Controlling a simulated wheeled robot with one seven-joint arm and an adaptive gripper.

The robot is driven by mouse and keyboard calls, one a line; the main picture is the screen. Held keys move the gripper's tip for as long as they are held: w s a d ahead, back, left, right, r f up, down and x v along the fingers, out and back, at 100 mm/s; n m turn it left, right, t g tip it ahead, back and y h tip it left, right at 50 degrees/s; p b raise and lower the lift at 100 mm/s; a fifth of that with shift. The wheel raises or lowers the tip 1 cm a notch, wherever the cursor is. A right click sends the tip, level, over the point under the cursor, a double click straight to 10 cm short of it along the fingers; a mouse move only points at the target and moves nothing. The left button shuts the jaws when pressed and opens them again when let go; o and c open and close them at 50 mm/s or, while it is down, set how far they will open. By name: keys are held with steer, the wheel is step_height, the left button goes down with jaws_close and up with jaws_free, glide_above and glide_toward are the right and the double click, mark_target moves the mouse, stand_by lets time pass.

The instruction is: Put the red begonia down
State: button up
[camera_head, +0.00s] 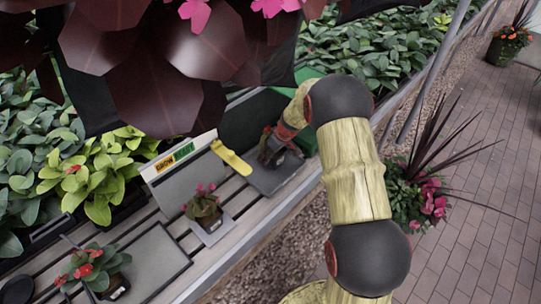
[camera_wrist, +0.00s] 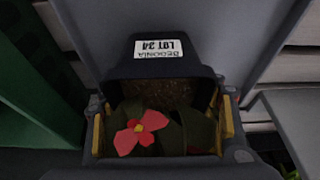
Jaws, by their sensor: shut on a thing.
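My gripper (camera_head: 276,146) is shut on a dark pot, its two yellow-padded fingers on either side of the pot in the wrist view (camera_wrist: 163,128). The pot holds the red begonia (camera_wrist: 142,130), with a red flower, yellow centre and dark green leaves. A white label (camera_wrist: 158,48) on the pot reads "BEGONIA LOT 34", upside down in the wrist view. In the head view the gripper and pot are over a grey slab (camera_head: 272,180) on the slatted bench. I cannot tell whether the pot's base touches the slab.
A pink-flowered pot (camera_head: 205,206) stands on a smaller grey slab to the left. A red-flowered pot (camera_head: 95,270) is at lower left, beside a bare grey slab (camera_head: 150,262). A yellow tool (camera_head: 231,159) and a sign (camera_head: 174,157) are close by. Dark foliage (camera_head: 150,80) hangs overhead.

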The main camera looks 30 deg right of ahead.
steer(key=o, duration=1.4)
steer(key=shift+r+p, duration=0.3)
steer(key=p+v, duration=0.2)
steer(key=v, duration=0.9)
steer(key=shift+s+r+p, duration=0.2)
steer(key=shift+p, duration=0.2)
